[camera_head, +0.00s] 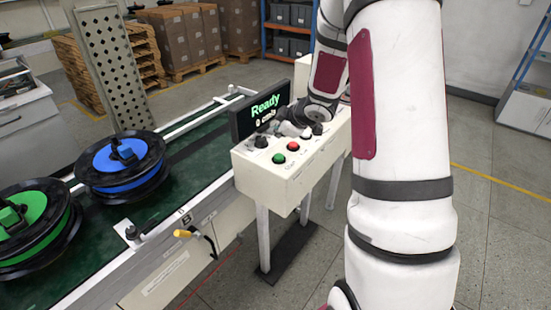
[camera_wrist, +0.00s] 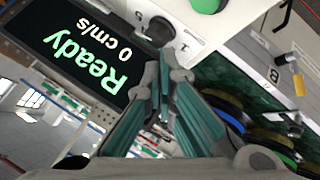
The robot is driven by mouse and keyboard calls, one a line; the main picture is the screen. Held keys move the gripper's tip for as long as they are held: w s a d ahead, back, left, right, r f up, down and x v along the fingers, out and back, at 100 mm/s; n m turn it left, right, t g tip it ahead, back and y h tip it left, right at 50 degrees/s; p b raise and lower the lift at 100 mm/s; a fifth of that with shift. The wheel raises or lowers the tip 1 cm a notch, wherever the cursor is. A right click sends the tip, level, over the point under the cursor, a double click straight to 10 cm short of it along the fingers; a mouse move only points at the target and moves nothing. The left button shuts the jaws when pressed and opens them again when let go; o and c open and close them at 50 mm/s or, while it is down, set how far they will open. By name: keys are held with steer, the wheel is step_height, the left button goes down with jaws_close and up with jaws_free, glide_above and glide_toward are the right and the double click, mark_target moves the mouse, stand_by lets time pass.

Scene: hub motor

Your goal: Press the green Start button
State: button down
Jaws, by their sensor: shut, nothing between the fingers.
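The green Start button (camera_head: 278,158) is on the top face of a white control box (camera_head: 268,176), near its front left corner, with nothing over it. In the wrist view the green button (camera_wrist: 206,4) shows at the top edge, partly cut off, beyond the fingertips. My gripper (camera_head: 284,128) is at the back of the box, close to the display, and apart from the green button. In the wrist view my gripper (camera_wrist: 164,72) has its fingertips together, with nothing held, below a black knob (camera_wrist: 159,30).
A red button (camera_head: 292,146) sits beside the green one, with black knobs (camera_head: 261,141) nearby. The display (camera_head: 262,113) reads "Ready, 0 cm/s". To the left, a conveyor (camera_head: 208,167) carries a blue spool (camera_head: 122,160) and a green spool (camera_head: 32,228).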

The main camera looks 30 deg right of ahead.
mark_target(277, 157)
step_height(277, 157, down, 4)
steer(key=b, duration=0.3)
steer(key=shift+w+r, duration=0.1)
steer(key=shift+w, duration=0.05)
steer(key=shift+f+b, duration=0.9)
steer(key=shift+f, duration=0.1)
steer(key=shift+f, duration=0.1)
stand_by(0.4)
steer(key=shift+f, duration=0.3)
